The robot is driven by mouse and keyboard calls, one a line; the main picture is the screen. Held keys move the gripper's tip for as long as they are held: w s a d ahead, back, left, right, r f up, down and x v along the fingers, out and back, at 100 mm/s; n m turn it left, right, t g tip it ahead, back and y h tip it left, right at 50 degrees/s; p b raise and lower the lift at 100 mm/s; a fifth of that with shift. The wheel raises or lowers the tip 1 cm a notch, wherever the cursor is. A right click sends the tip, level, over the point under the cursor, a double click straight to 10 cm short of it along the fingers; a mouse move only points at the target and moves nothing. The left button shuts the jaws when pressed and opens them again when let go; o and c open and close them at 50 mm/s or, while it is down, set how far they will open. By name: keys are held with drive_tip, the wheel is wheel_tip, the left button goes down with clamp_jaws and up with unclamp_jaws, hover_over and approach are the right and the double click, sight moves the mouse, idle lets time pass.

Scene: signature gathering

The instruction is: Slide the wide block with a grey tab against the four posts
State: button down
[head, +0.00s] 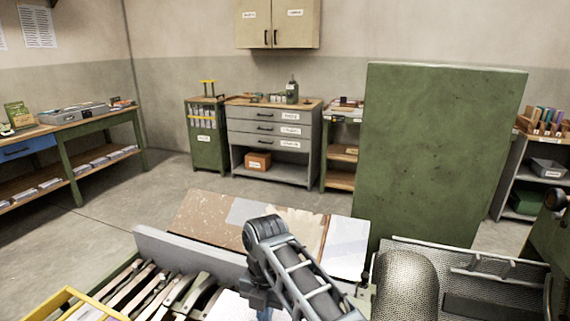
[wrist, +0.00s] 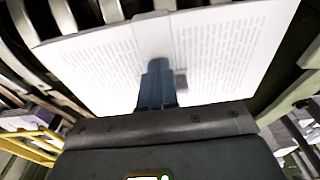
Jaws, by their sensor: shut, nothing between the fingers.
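In the wrist view, a wide white piece with printed text lines (wrist: 230,45) lies under my gripper (wrist: 157,64). A small grey patch (wrist: 181,82) shows just right of the blue fingers; it may be the grey tab, but I cannot tell tab from shadow. The fingers are shut with nothing between them, over the middle of the printed piece. I cannot tell whether they touch it. In the head view, my arm hides most of the gripper, and only a white corner (head: 232,306) shows beside it. I cannot make out the four posts in either view.
A long grey upright board (head: 195,256) runs behind the work spot. Several tools with pale handles (head: 140,285) and a yellow frame (head: 75,300) lie at left. A perforated metal cylinder (head: 408,285) stands at right. A tall green panel (head: 440,150) rises behind it.

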drive_tip(key=shift+w+d+f, duration=0.15)
drive_tip(key=shift+d+f, duration=0.15)
drive_tip(key=shift+f, duration=0.1)
drive_tip(key=shift+r+p, duration=0.65)
drive_tip(key=shift+p, duration=0.05)
drive_tip(key=r+p, duration=0.6)
drive_tip(key=shift+s+a+r, duration=0.15)
drive_tip(key=shift+s+a, duration=0.1)
drive_tip(key=shift+s, duration=0.15)
